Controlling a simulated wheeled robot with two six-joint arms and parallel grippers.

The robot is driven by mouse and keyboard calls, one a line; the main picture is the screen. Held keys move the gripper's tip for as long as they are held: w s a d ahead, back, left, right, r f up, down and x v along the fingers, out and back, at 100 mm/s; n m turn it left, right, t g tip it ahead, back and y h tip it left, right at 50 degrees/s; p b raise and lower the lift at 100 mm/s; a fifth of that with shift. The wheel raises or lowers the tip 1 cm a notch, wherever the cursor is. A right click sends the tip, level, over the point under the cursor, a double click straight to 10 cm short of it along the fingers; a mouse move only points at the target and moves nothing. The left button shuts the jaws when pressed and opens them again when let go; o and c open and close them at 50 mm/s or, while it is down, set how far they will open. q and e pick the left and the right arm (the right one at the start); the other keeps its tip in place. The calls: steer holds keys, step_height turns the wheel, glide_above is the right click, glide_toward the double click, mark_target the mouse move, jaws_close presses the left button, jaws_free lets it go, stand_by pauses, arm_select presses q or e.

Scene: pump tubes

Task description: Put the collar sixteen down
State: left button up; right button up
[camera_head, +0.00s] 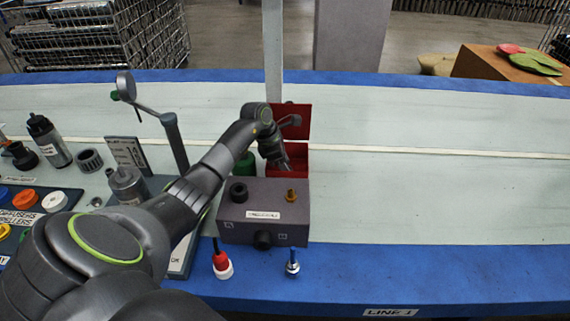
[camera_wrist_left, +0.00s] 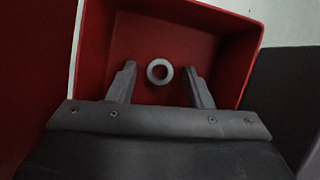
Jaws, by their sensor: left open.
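A small grey ring, which looks like the collar (camera_wrist_left: 149,72), lies inside a red bin (camera_wrist_left: 232,55) in the left wrist view. My left gripper (camera_wrist_left: 159,68) is open, its two fingers on either side of the ring with a gap on each side. In the head view, the left gripper (camera_head: 284,163) reaches down into the red bin (camera_head: 300,155) behind a dark box. The ring is hidden there. No number can be read on it. My right gripper is in neither view.
The dark box (camera_head: 263,213) with a black ring and brass fitting on top stands in front of the bin. A red-and-white piece (camera_head: 222,265) and a metal fitting (camera_head: 292,265) stand on the blue edge. Bottles and trays crowd the left. The right tabletop is clear.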

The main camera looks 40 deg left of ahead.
arm_select(q)
steer(key=shift+r, duration=0.15)
steer(key=v, duration=1.2)
steer(key=shift+p, duration=0.45)
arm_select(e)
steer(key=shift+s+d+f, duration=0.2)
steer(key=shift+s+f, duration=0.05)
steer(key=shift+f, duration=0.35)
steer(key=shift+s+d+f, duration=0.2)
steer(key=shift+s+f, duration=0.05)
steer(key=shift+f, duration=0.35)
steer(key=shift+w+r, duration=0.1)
